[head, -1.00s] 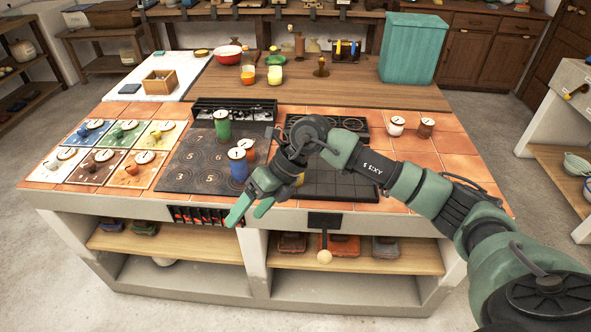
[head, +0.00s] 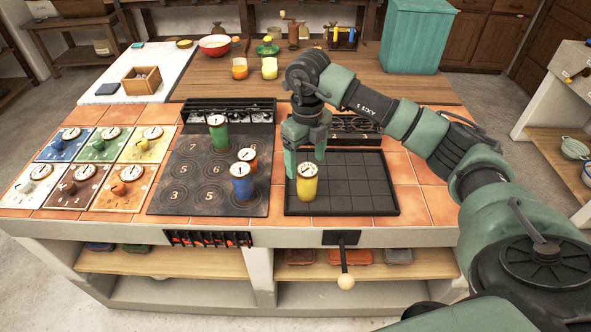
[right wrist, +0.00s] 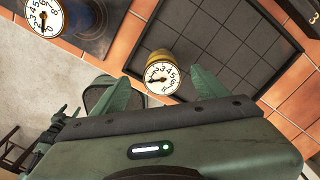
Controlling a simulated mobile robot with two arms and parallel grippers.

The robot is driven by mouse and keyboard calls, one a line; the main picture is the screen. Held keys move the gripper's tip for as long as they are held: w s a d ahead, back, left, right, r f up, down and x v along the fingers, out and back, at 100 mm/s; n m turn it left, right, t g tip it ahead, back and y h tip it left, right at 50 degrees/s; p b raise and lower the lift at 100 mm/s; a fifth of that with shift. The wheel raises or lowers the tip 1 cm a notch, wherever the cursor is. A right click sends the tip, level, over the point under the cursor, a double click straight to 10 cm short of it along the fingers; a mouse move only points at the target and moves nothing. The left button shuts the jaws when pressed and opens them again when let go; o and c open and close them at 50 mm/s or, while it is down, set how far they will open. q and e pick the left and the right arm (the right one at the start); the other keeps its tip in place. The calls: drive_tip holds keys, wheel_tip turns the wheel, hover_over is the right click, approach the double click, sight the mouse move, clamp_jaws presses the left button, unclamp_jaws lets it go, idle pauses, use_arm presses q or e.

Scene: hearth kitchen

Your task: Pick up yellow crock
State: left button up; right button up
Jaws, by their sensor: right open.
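The yellow crock (head: 307,184), with a white dial on its lid, stands upright on the front left part of the black gridded tray (head: 352,197). It also shows in the right wrist view (right wrist: 160,58), just beyond my fingertips and between their lines. My right gripper (head: 305,168) is open and empty. In the head view it is just behind and above the crock, fingers pointing down. In the right wrist view its two green fingers (right wrist: 165,85) are spread apart. I cannot tell whether a finger touches the crock. My left gripper is not in view.
Coloured dial tiles lie farther left. A lever with a round knob (head: 345,282) hangs below the counter's front edge. The tray's right part is clear.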

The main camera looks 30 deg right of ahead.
sight(306, 169)
drive_tip(key=shift+w, duration=0.15)
wheel_tip(306, 169, down, 2)
drive_tip(key=shift+f+p, duration=0.1)
drive_tip(key=shift+p, duration=0.2)
drive_tip(key=shift+s+f, duration=0.3)
drive_tip(key=shift+f, duration=0.1)
wheel_tip(306, 169, down, 4)
drive_tip(key=shift+s+d+r+p, duration=0.1)
drive_tip(key=shift+d+r+p, duration=0.05)
drive_tip(key=shift+p, duration=0.7)
drive_tip(key=shift+f, duration=0.5)
drive_tip(key=c, duration=1.5)
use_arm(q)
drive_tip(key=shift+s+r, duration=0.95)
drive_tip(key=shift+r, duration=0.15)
use_arm(e)
clamp_jaws()
